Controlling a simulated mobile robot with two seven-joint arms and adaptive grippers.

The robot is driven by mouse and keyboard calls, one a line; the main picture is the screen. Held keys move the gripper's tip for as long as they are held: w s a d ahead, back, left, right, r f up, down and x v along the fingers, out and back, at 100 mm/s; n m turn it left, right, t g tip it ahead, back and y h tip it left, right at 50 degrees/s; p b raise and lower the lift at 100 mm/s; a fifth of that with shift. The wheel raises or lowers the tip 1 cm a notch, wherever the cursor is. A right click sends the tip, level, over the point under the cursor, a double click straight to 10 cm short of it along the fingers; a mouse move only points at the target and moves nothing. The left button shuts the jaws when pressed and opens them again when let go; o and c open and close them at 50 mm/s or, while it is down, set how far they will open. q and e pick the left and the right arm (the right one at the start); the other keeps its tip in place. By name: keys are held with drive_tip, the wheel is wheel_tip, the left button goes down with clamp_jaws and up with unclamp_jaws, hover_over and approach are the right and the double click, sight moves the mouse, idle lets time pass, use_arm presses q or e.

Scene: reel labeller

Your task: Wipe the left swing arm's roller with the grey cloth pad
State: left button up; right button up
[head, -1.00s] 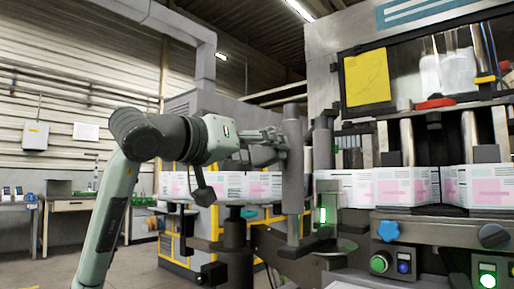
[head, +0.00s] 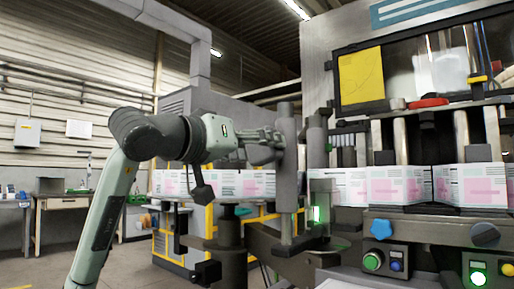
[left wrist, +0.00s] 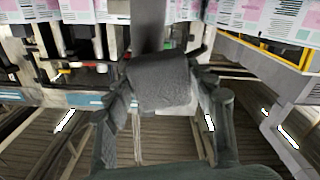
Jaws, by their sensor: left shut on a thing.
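My left gripper (head: 266,147) reaches in from the left and is shut on the grey cloth pad. The pad (left wrist: 162,82) shows in the left wrist view as a dark, rough-textured block between the two fingers. The left swing arm's roller (head: 287,170) is a grey upright cylinder just right of the gripper. In the left wrist view the roller (left wrist: 148,22) stands directly beyond the pad. The pad's far face is hidden, so I cannot tell whether it touches the roller. My right gripper is out of view.
A printed label web (head: 400,187) runs across behind the roller and through the machine. A second grey post (head: 317,155) stands close to the roller's right. The control box (head: 385,258) is lower right. Open floor lies at lower left.

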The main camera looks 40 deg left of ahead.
use_arm(q)
drive_tip(key=shift+w, duration=0.5)
drive_tip(key=shift+s+d+r+p, duration=0.1)
drive_tip(key=shift+d+p, duration=0.4)
drive_tip(key=shift+d, duration=0.2)
drive_tip(key=shift+s+d+r+p, duration=0.1)
drive_tip(key=shift+d+p, duration=0.35)
drive_tip(key=shift+d, duration=0.2)
drive_tip(key=shift+d+f+p, duration=0.2)
drive_tip(key=shift+d+p, duration=0.15)
drive_tip(key=shift+d, duration=0.3)
drive_tip(key=shift+w, duration=0.1)
